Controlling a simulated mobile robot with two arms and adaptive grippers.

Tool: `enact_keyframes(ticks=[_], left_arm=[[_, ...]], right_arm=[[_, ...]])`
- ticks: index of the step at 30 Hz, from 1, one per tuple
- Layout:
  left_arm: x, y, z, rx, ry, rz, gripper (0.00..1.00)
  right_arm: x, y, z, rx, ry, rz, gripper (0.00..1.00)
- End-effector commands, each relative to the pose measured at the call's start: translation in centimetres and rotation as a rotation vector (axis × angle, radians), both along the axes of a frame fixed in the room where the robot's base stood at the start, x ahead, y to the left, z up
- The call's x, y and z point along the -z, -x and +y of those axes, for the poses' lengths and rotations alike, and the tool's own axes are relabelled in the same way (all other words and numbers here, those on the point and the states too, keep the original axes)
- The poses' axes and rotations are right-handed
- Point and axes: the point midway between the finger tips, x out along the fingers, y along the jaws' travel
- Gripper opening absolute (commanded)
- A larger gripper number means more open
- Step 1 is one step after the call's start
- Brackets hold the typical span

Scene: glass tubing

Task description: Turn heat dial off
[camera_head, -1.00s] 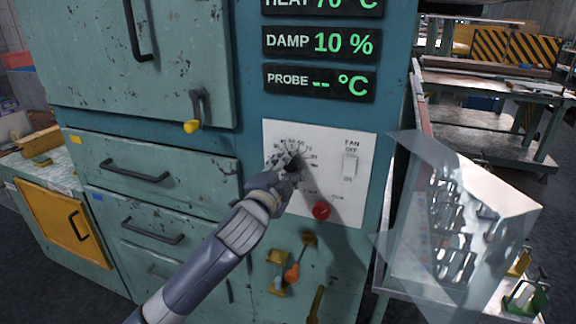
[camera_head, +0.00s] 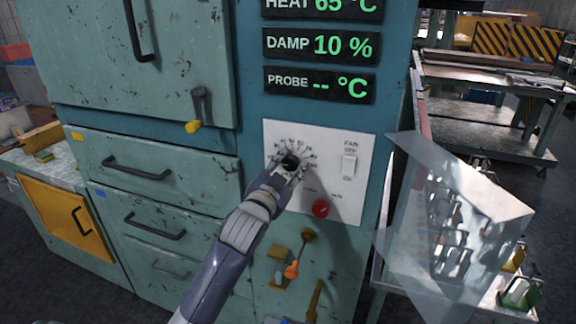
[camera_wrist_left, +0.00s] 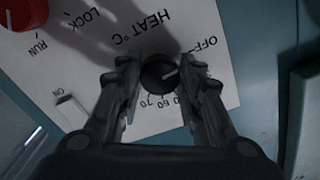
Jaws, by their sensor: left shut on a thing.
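The black heat dial (camera_head: 290,161) sits on the white control panel (camera_head: 340,185), inside a ring of printed numbers. In the left wrist view the dial (camera_wrist_left: 159,73) shows a pale pointer line, with "OFF" printed to its right and 60 and 70 below it. My left gripper (camera_head: 287,168) is at the panel, its fingers on both sides of the dial and shut on it; the gripper (camera_wrist_left: 160,85) also shows in the left wrist view. The heat display (camera_head: 322,8) reads 65 °C. My right gripper is not in view.
A red knob (camera_head: 320,208) sits below the dial, and a white fan switch (camera_head: 348,165) is to its right. A drawer handle (camera_head: 137,168) and a yellow-tipped lever (camera_head: 197,112) are to the left. A clear sheet-like box (camera_head: 460,200) stands on the right.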

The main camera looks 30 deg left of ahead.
Motion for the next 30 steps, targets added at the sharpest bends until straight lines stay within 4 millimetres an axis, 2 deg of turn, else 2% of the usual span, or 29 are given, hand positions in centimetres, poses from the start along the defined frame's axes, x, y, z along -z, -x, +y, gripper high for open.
enact_keyframes(ticks=[15,16,18,30], left_arm=[[0.13,-0.01,-0.03,0.001,0.019,-0.002,0.10],[0.13,-0.01,-0.03,0.001,0.018,-0.002,0.41],[0.11,-0.01,-0.03,0.001,0.018,-0.002,0.54],[0.09,0.35,-0.12,0.000,0.017,-0.003,0.54]], right_arm=[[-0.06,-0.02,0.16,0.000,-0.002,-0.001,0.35],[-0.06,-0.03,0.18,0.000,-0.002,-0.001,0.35],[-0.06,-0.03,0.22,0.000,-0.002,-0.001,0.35],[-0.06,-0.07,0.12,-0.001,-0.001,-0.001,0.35]])
